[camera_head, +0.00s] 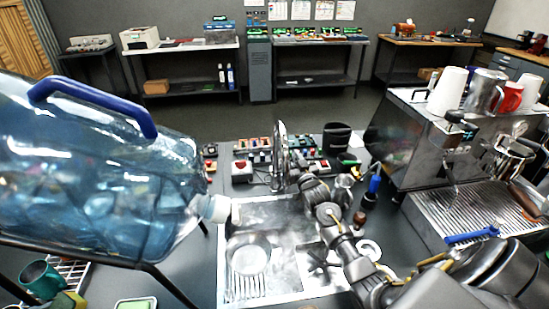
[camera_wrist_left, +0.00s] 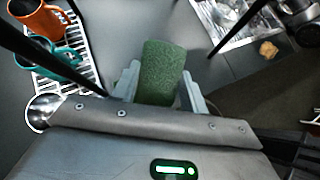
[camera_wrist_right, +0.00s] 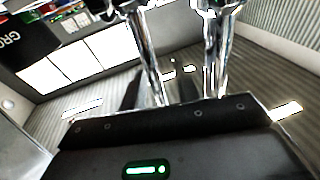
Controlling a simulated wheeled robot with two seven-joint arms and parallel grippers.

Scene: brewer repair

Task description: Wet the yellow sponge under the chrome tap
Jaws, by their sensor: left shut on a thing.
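My left gripper (camera_wrist_left: 160,76) is shut on a sponge (camera_wrist_left: 162,70), whose green face shows between the fingers in the left wrist view. In the head view a yellow-and-green sponge (camera_head: 68,300) shows at the lower left edge, partly cut off. I cannot see the left fingers there. The chrome tap (camera_head: 281,155) stands upright behind the sink (camera_head: 265,215). My right gripper (camera_head: 305,182) is close beside the tap. Chrome columns (camera_wrist_right: 215,55) rise close in front of it in the right wrist view; its jaw opening and any contact are unclear.
A large blue water jug (camera_head: 100,180) fills the left, hiding part of the counter. A teal mug (camera_head: 40,280) and rack (camera_head: 75,270) are below it. An espresso machine (camera_head: 430,125) stands right. Switch boxes (camera_head: 243,170) sit around the tap. The sink's left half is open.

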